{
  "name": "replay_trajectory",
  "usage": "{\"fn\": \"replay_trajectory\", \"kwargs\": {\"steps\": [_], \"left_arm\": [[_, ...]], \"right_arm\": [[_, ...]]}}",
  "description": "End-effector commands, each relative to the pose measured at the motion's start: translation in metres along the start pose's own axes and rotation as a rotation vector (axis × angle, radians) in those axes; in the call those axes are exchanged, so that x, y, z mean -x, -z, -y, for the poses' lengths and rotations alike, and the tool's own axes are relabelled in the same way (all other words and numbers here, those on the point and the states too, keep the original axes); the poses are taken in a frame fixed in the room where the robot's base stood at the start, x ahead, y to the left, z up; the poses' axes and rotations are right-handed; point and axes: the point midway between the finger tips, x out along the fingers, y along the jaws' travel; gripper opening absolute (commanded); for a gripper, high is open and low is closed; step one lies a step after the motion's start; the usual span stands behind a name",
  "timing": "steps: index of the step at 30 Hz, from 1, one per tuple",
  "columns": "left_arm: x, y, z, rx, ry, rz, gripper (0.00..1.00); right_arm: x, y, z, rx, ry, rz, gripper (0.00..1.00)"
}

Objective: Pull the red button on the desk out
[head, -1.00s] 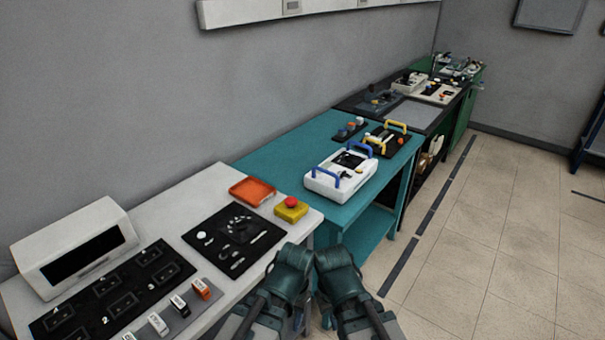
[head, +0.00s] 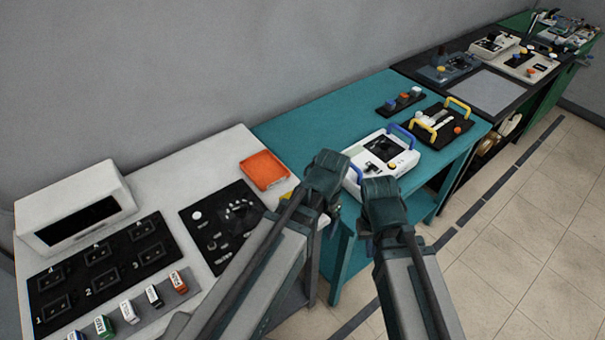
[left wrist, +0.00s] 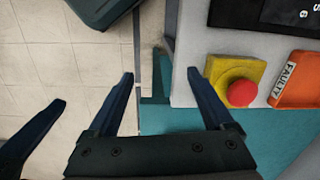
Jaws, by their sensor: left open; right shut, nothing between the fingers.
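The red button (left wrist: 241,93) is a round dome on a yellow box (left wrist: 228,72). The box sits at the corner of the white desk in the left wrist view. In the head view only a sliver of the yellow box (head: 285,197) shows beside my left arm, and the red button is hidden. My left gripper (head: 328,172) is over the desk's right end. In the left wrist view its open, empty fingers (left wrist: 160,76) are left of the yellow box, apart from the button. My right gripper (head: 383,200) is shut and empty, to the right of the left one.
An orange tray (head: 264,170), labelled FAULTY in the left wrist view, lies near the button box. A black panel (head: 190,215) is on the white desk. A teal table (head: 300,130) with a white, blue-handled device (head: 352,168) adjoins. Open floor (head: 530,260) is at right.

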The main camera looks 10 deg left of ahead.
Motion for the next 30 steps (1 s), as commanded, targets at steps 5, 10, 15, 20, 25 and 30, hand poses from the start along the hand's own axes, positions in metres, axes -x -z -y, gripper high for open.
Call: {"fn": "replay_trajectory", "kwargs": {"steps": [5, 10, 15, 20, 25, 30], "left_arm": [[0.077, 0.024, 0.058, -0.166, -0.024, -0.024, 0.85], [0.114, 0.033, 0.1, -0.3, -0.035, -0.048, 0.85], [0.131, 0.036, 0.123, -0.379, -0.038, -0.062, 0.85], [0.133, 0.036, 0.129, -0.405, -0.038, -0.066, 0.85], [0.13, 0.036, 0.128, -0.406, -0.038, -0.067, 0.85], [0.121, 0.037, 0.128, -0.406, -0.038, -0.066, 0.85]], "right_arm": [[0.079, -0.005, -0.007, -0.002, 0.001, 0.0, 0.0], [0.117, -0.007, -0.011, -0.003, 0.001, 0.0, 0.0], [0.134, -0.008, -0.013, -0.004, 0.001, 0.0, 0.0], [0.136, -0.008, -0.013, -0.004, 0.001, 0.0, 0.0], [0.133, -0.008, -0.013, -0.004, 0.001, 0.0, 0.0], [0.125, -0.007, -0.012, -0.003, 0.001, 0.0, 0.0]]}}
